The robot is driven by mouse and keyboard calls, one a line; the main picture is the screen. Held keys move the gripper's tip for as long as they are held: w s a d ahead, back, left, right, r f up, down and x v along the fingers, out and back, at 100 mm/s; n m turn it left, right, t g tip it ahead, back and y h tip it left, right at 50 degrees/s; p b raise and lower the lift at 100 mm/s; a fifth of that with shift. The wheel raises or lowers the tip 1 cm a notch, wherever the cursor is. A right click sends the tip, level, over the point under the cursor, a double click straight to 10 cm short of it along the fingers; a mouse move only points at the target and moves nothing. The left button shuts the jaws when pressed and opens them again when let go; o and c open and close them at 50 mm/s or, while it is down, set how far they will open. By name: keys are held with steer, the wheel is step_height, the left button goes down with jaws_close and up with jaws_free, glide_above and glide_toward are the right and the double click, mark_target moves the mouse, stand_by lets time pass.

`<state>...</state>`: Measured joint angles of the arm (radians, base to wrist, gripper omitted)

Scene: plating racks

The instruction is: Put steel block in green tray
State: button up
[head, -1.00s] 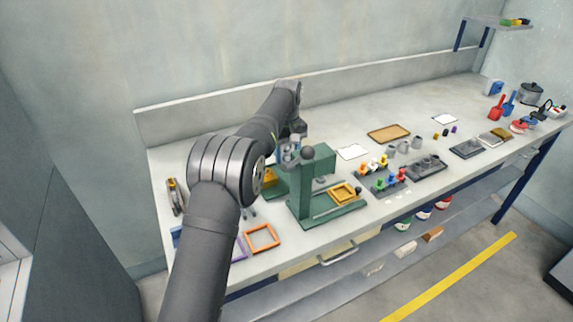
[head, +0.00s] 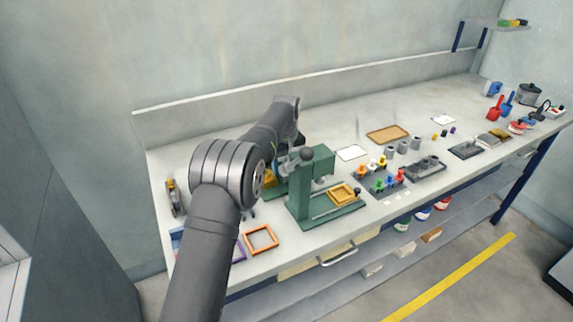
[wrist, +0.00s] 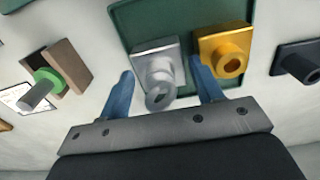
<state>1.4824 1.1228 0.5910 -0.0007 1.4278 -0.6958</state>
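In the wrist view the steel block (wrist: 157,58), a silvery square piece with a round stub, sits over the near left part of the green tray (wrist: 150,14). A brass-yellow block (wrist: 223,48) stands just to its right on the tray. My gripper (wrist: 162,66) has its blue fingers on either side of the steel block, with narrow gaps showing, so it looks open around it. Whether the block's underside rests on the tray is hard to tell. In the head view my gripper (head: 284,163) is low behind the green press, which partly hides it; the steel block is not clearly visible there.
The green press (head: 302,190) stands close in front of my gripper. In the wrist view a brown holder with a green ring (wrist: 60,75) is at left and a dark block (wrist: 297,60) at right. An orange frame (head: 262,238) lies near the bench's front edge.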

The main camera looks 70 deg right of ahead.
step_height(320, 180, up, 12)
steer(key=shift+r, duration=0.2)
stand_by(0.4)
step_height(320, 180, down, 12)
steer(key=shift+f, duration=0.1)
steer(key=shift+r, duration=1.8)
